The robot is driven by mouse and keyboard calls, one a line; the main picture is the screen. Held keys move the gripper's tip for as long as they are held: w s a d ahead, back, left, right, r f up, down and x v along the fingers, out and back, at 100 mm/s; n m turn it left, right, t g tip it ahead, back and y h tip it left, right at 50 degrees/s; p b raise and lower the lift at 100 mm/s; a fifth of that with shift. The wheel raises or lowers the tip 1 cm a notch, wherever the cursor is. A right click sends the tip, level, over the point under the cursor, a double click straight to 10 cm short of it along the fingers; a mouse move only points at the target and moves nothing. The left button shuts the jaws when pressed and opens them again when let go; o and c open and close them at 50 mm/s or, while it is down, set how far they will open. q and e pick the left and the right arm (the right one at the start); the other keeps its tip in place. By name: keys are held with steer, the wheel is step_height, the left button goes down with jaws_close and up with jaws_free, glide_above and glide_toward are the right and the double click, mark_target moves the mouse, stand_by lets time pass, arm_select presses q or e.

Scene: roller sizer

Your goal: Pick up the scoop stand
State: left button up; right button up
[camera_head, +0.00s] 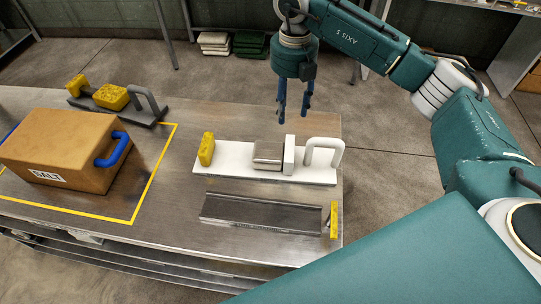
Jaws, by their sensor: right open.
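A white stand (213,174), which may be the scoop stand, lies on the metal table right of the middle. It has a white upright plate, a white looped handle (325,146) at its right end, a yellow block (206,149) at its left and a grey metal piece (267,153) between. A dark grey stand (146,119) with a grey loop handle and yellow blocks sits at the back left. My right gripper (293,112) points down, open and empty, apart from and above the white stand's far side. My left gripper is not in view.
A brown SALT box (62,150) with a blue handle sits at the left inside a yellow outline. A dark metal trough (262,212) with a yellow right end lies in front of the white stand. The table (178,215) is bare between outline and trough.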

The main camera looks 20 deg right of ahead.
step_height(320, 180, down, 5)
steer(key=b, duration=0.4)
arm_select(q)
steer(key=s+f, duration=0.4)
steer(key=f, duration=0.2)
arm_select(e)
steer(key=p, duration=0.1)
glide_above(287, 147)
steer(key=f, duration=0.5)
steer(key=shift+s+a, duration=0.15)
steer(key=shift+a, duration=0.05)
steer(key=shift+f, duration=0.55)
step_height(287, 147, down, 4)
steer(key=p, duration=0.2)
steer(key=shift+d+f+p, duration=0.15)
steer(key=shift+f+p, duration=0.05)
steer(key=shift+p, duration=0.2)
steer(key=shift+f, duration=0.35)
jaws_close()
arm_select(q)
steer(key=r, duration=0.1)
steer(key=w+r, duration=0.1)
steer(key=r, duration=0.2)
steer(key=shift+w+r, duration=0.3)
arm_select(e)
steer(key=shift+r, duration=0.1)
